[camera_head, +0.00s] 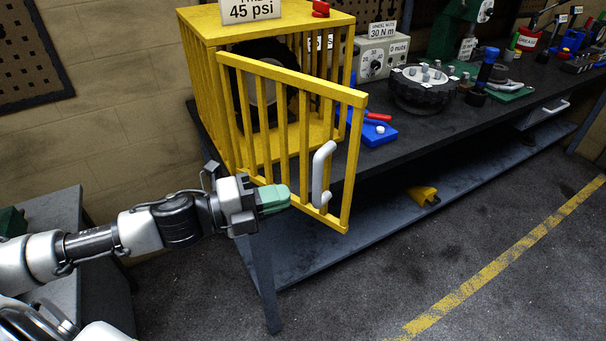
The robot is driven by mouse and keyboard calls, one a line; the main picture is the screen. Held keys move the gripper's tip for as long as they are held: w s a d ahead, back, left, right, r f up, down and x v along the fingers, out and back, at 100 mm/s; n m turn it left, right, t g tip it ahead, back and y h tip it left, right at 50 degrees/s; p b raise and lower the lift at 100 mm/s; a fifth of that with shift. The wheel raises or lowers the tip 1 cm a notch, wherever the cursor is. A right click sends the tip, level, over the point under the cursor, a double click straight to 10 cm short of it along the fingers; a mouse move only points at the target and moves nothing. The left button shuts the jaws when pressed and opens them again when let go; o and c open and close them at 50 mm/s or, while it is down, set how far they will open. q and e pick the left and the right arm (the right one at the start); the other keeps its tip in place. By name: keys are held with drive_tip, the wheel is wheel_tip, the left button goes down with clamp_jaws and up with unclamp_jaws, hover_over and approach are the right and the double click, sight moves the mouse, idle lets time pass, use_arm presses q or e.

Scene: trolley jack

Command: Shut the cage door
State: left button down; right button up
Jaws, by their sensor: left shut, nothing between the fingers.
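The yellow cage (268,22) stands on the near left end of the dark workbench, with a dark wheel (262,88) inside it. Its barred yellow door (306,80) stands ajar, swung out past the bench's front edge. A light grey handle (319,175) is on the door's outer face near its free edge. My left gripper (284,197) is shut and empty, with pale green fingers. It appears in front of the door's lower bars, left of the handle; I cannot tell whether it touches the bars. My right gripper is not in view.
On the bench (450,128), right of the cage, are a blue item with a red part (374,130), a grey dial box (381,52) and a wheel (424,88). The floor in front is clear.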

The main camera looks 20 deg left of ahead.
use_arm(q)
drive_tip(key=w+d+p, duration=0.2)
drive_tip(key=w+p, duration=0.1)
drive_tip(key=w, duration=0.3)
drive_tip(key=shift+d+p, duration=0.2)
drive_tip(key=shift+p, duration=0.1)
